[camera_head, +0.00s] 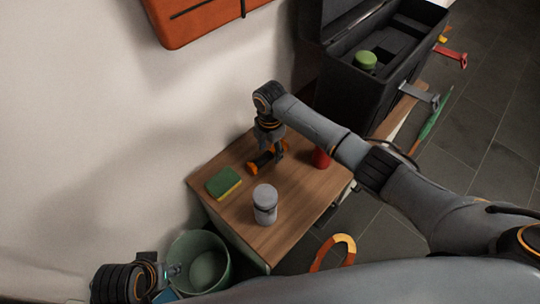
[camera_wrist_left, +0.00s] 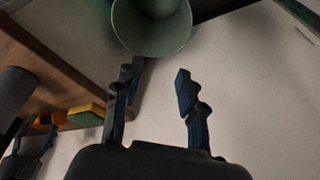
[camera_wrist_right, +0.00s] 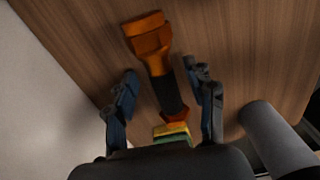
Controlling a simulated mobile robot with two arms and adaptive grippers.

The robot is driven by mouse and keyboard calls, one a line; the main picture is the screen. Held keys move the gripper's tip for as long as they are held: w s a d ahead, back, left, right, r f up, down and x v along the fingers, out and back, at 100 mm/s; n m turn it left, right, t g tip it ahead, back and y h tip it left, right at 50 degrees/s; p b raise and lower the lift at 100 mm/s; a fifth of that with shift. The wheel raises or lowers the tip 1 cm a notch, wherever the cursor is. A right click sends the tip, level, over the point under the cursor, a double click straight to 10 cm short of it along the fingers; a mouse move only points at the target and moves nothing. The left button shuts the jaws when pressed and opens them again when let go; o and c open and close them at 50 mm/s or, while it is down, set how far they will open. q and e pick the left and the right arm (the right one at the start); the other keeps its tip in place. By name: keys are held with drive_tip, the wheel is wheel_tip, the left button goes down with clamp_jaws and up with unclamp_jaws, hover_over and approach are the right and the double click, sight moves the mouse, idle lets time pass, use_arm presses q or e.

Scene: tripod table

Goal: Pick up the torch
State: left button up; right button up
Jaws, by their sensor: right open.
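The torch (camera_head: 253,168) lies on the wooden table (camera_head: 297,213), with orange ends and a black grip. My right gripper (camera_head: 272,147) reaches down over it, open. In the right wrist view the torch (camera_wrist_right: 150,47) runs between the two spread fingers (camera_wrist_right: 161,73), its wide orange head pointing away from the wrist. I cannot tell whether the fingers touch it. My left gripper (camera_head: 175,270) is off the table, beside the green bucket. In the left wrist view its fingers (camera_wrist_left: 155,78) are apart and empty.
A green and yellow sponge (camera_head: 223,182) and a grey-lidded jar (camera_head: 265,204) stand near the torch. A red object (camera_head: 321,158) is partly behind my right arm. A green bucket (camera_head: 201,262) is left of the table. A black toolbox (camera_head: 345,95) stands behind.

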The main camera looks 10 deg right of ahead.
drive_tip(key=shift+f, duration=0.75)
use_arm(q)
drive_tip(key=shift+v, duration=0.95)
use_arm(e)
clamp_jaws()
drive_tip(key=shift+r, duration=0.1)
